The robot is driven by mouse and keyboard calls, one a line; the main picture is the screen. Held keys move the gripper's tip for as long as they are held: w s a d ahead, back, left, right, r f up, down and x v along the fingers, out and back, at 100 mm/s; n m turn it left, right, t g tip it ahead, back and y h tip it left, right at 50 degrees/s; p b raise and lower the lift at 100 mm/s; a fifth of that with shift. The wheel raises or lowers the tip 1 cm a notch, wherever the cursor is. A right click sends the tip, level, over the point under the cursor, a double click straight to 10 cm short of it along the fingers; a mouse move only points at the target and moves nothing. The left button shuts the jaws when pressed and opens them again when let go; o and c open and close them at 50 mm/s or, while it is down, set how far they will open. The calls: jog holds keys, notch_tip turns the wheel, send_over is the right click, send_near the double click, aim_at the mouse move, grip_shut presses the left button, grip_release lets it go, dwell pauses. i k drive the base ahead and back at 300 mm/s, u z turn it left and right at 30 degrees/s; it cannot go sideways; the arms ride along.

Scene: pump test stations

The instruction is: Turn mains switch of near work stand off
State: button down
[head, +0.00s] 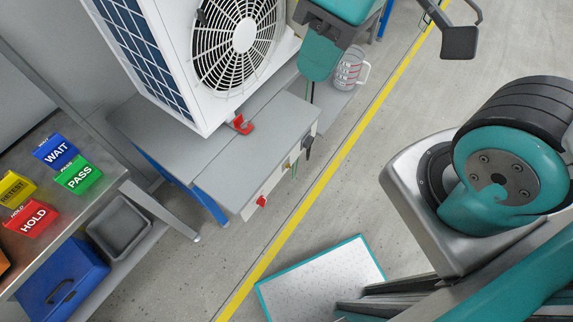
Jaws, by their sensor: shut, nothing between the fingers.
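The work stand (235,185) nearest in view has a grey cabinet with a sloping look in this tilted picture. On its front panel is a red knob (262,201) at the lower left end, which looks like the mains switch; its exact setting is too small to read. Further along the panel are a small yellow part (286,165) and a black plug-like part (307,146). Nothing is seen touching the red knob.
A white fan unit (215,50) stands on the stand, with a red clamp-like part (239,125) at its foot. A measuring jug (349,68) is behind. A bench at left holds coloured signs (78,173). A teal-edged plate (320,280) lies near a yellow floor line (300,215).

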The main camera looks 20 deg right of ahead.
aim_at(261, 202)
jog(key=z, duration=0.75)
jog(key=k, duration=0.9)
jog(key=u, duration=0.8)
jog(key=i, duration=0.5)
jog(key=u, duration=0.5)
jog(key=k, duration=1.05)
jog(key=z, duration=1.15)
jog(key=i, duration=0.5)
jog(key=u, duration=0.1)
